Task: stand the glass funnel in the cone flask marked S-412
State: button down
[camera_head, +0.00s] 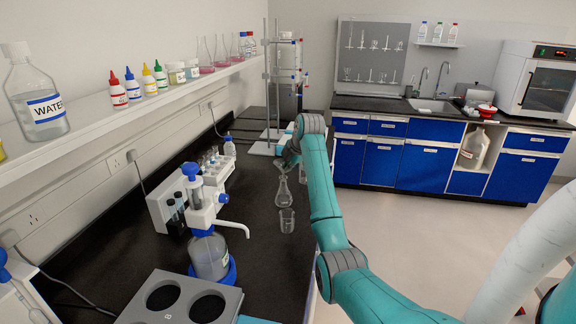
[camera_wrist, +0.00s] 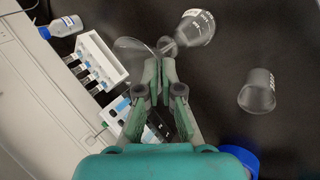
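My gripper (camera_wrist: 159,66) is shut on a clear glass funnel (camera_wrist: 131,50), with the wide mouth to the left of the fingertips in the wrist view. The funnel's stem is hard to make out near the flask's neck. A clear cone flask (camera_wrist: 195,30) with a pale label stands just beyond the fingertips; I cannot read the label. In the head view the flask (camera_head: 283,194) stands upright on the black bench, just below my gripper (camera_head: 285,166). The funnel looks apart from the flask, but the gap is unclear.
A clear beaker (camera_head: 287,221) stands close in front of the flask. A dispenser bottle (camera_head: 210,255), a white vial rack (camera_head: 218,174) and a blue-capped bottle (camera_head: 229,147) stand to the left. A retort stand (camera_head: 268,100) is behind. Bench on the right is mostly clear.

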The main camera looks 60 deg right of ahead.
jog(key=shift+f, duration=0.95)
jog(key=c, duration=1.2)
grip_release()
jog(key=shift+c, duration=0.2)
jog(key=v, duration=1.2)
